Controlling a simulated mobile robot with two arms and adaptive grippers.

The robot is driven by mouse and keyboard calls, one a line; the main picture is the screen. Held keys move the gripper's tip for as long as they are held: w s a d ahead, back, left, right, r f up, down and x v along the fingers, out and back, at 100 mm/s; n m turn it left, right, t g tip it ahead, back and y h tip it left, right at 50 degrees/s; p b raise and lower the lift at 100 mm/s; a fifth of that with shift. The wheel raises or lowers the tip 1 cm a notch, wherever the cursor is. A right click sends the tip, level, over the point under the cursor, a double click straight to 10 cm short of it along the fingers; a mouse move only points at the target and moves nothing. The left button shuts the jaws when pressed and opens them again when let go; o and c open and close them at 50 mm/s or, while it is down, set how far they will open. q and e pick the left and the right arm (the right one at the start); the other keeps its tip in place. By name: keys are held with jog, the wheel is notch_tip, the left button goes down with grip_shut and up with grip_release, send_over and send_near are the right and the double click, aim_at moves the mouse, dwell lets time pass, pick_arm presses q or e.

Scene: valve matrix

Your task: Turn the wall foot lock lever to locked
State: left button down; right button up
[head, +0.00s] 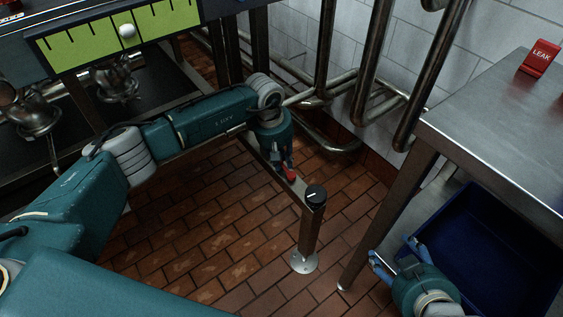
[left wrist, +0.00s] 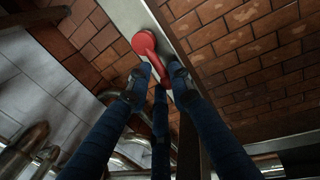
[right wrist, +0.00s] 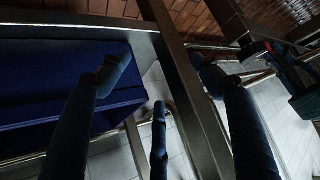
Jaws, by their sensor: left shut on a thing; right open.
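A red lever (head: 290,175) sits on a low metal rail (head: 257,155), close to a short post. In the left wrist view the red lever (left wrist: 146,45) has a round hub on a pale plate and an arm running down between my fingers. My left gripper (head: 287,168) points down and is shut on the lever's arm; the fingers hide its end. No lock marking is readable. My right gripper (head: 393,250) is open and empty beside the steel table, near the blue bin. Its spread fingers show in the right wrist view (right wrist: 160,75).
A black knob (head: 316,195) with a white mark tops the short post (head: 308,232). Metal pipes (head: 370,75) run along the tiled wall. A steel table (head: 500,110) with a red LEAK sign (head: 540,57) and a blue bin (head: 500,250) stand right. Brick floor is clear at centre.

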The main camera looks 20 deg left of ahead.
pick_arm(q)
jog(key=shift+d, duration=0.15)
pick_arm(e)
jog(key=shift+w+a+r+t, duration=0.15)
jog(key=shift+w+r+t, duration=0.15)
jog(key=shift+w+r, duration=0.15)
pick_arm(q)
jog(key=c, duration=1.7)
grip_release()
jog(key=shift+o, duration=0.2)
pick_arm(e)
jog(key=shift+f, duration=0.1)
pick_arm(q)
jog(key=shift+r, duration=0.35)
notch_tip(320, 180, up, 11)
jog(key=s+a, duration=0.1)
jog(key=shift+s+a, duration=0.3)
jog(key=shift+s, duration=0.05)
